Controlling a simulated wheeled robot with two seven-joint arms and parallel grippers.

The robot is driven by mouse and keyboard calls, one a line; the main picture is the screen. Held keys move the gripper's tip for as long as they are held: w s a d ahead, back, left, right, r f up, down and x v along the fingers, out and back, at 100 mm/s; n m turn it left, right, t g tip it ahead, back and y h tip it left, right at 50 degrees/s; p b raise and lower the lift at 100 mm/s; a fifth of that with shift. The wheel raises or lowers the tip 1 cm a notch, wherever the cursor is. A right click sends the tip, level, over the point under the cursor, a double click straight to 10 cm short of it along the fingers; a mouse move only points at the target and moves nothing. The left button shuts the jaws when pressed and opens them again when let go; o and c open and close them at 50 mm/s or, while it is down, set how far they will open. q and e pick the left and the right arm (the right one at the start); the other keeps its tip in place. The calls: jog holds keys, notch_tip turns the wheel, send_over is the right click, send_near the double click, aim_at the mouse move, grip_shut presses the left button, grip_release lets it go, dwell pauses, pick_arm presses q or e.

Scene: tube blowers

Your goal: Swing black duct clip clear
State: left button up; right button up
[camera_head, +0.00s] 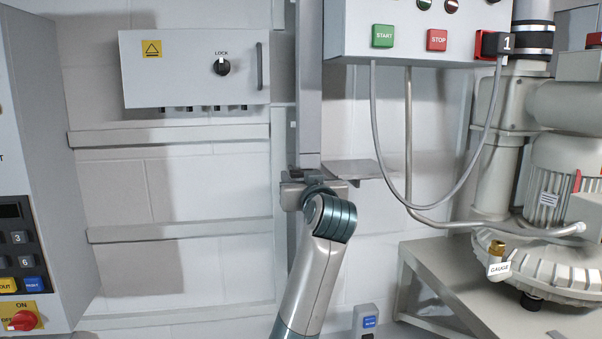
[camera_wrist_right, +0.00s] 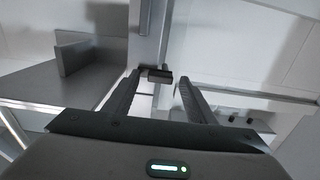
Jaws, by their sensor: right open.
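A small dark clip-like block (camera_wrist_right: 160,76) sits at the foot of the grey vertical duct (camera_wrist_right: 147,35) in the right wrist view. It appears between the fingertips of my right gripper, with a gap on the right finger's side; I cannot tell whether the left finger touches it. My right gripper (camera_wrist_right: 164,78) is open. In the head view, my right gripper (camera_head: 313,183) is at the lower end of the duct (camera_head: 308,85), and the clip cannot be made out there. My left gripper is out of view.
A grey shelf bracket (camera_head: 355,169) juts out just right of the gripper. A control box (camera_head: 415,30) with hanging cables is above right. A LOCK box (camera_head: 190,68) and wall rails are left. A pump (camera_head: 545,260) stands on a bench at right.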

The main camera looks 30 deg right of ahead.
jog(key=shift+w, duration=0.2)
jog(key=c, duration=1.1)
jog(key=shift+o, duration=0.3)
